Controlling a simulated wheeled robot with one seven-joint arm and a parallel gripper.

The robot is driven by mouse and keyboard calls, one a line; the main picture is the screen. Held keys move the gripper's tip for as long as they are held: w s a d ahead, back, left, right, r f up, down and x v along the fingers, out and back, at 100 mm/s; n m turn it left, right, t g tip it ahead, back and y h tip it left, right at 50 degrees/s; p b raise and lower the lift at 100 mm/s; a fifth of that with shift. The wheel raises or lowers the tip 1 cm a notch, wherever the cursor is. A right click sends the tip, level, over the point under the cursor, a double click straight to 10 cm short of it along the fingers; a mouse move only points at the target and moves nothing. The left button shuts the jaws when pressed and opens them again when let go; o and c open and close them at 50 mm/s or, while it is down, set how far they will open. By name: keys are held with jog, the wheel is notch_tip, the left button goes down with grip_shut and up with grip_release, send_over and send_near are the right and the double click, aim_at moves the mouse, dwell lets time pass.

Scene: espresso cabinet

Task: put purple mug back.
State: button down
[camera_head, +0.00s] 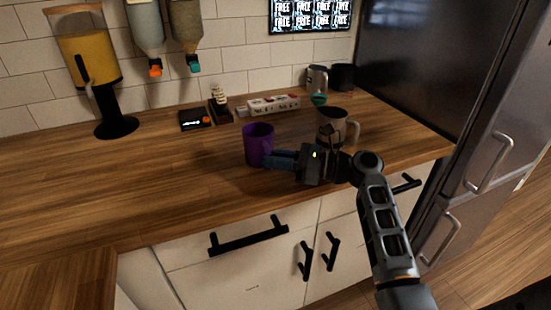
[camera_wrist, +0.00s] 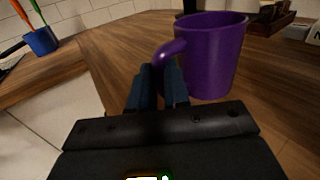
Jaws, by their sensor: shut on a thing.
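The purple mug (camera_head: 258,144) is upright at the counter, near its front edge, in the head view. In the wrist view the purple mug (camera_wrist: 212,55) fills the upper middle, with its handle on the left side. My gripper (camera_head: 280,159) reaches the mug from the right in the head view. In the wrist view my gripper (camera_wrist: 158,80) has its fingers closed together around the mug's handle. I cannot tell whether the mug's base touches the counter.
A grey mug (camera_head: 331,126) stands close behind my gripper. A juice dispenser (camera_head: 95,70) stands at the back left, and a tray (camera_head: 270,104) with boxes lies along the wall. The wooden counter (camera_head: 130,180) is clear on the left. A fridge (camera_head: 440,90) bounds the right.

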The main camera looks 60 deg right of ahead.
jog(key=c, duration=1.5)
grip_release()
jog(key=shift+f, duration=0.1)
jog(key=shift+c, duration=0.2)
jog(key=o, duration=0.4)
jog(key=shift+o, duration=0.2)
jog(key=shift+s, duration=0.1)
jog(key=b+v, duration=0.1)
jog(key=v, duration=1)
jog(key=shift+s+d, duration=0.2)
jog(key=shift+s, duration=0.15)
